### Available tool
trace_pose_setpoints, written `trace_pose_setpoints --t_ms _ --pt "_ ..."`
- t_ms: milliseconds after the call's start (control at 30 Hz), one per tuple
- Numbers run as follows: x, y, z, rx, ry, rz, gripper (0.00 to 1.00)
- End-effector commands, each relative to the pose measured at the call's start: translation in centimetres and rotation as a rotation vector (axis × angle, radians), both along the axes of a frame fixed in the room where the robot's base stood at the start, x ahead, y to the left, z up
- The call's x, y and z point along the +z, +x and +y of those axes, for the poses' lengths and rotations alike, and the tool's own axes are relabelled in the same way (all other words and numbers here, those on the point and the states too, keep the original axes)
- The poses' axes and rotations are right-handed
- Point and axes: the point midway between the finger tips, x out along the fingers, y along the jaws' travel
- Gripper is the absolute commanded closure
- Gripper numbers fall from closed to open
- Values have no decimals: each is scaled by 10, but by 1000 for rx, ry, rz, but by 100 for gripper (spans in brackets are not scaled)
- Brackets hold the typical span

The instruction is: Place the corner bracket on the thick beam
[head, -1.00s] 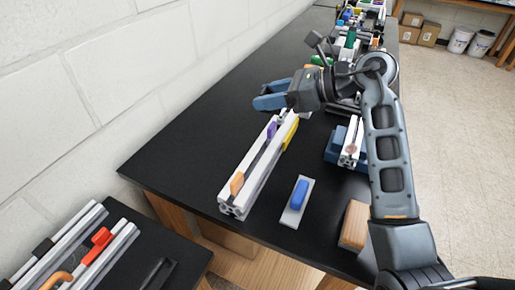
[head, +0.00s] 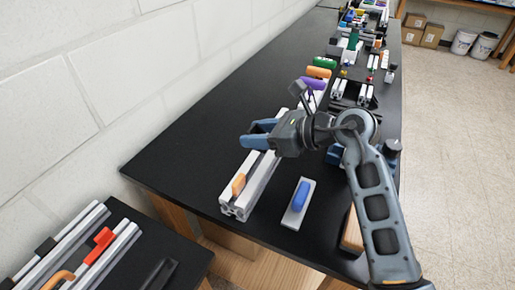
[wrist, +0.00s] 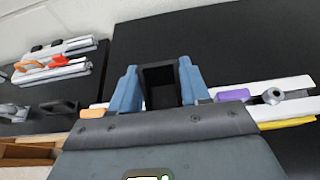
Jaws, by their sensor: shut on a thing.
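My gripper (head: 256,133) has two blue fingers shut on a black, box-shaped piece, which I take as the corner bracket (wrist: 160,85) in the wrist view. In the head view the bracket cannot be made out against the black table. The thick, pale slotted beam (head: 238,208) lies on the table below and in front of my gripper. An orange piece (head: 238,184) sits on its near end. The beam's far part is hidden behind my gripper in the head view. In the wrist view the beam (wrist: 294,108) shows to the right, with a purple piece (wrist: 234,95).
A white plate with a blue handle (head: 300,196) lies right of the beam. Several handles and rails crowd the table's far end. A lower side table with rails and a red clip (head: 100,247) stands at lower left. The black table left of the beam is clear.

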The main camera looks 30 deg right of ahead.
Motion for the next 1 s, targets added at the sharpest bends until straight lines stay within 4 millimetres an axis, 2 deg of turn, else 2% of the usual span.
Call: trace_pose_setpoints --t_ms 167,467,933,967,1000 --pt "-8 -1 2 -1 -1 -1 84" --pt "-41 -1 1 -1 -1 -1 84" --pt "-45 -1 2 0 1 1 84" --pt "-44 -1 2 0 0 0 51" --pt "-44 -1 2 -1 0 0 47"
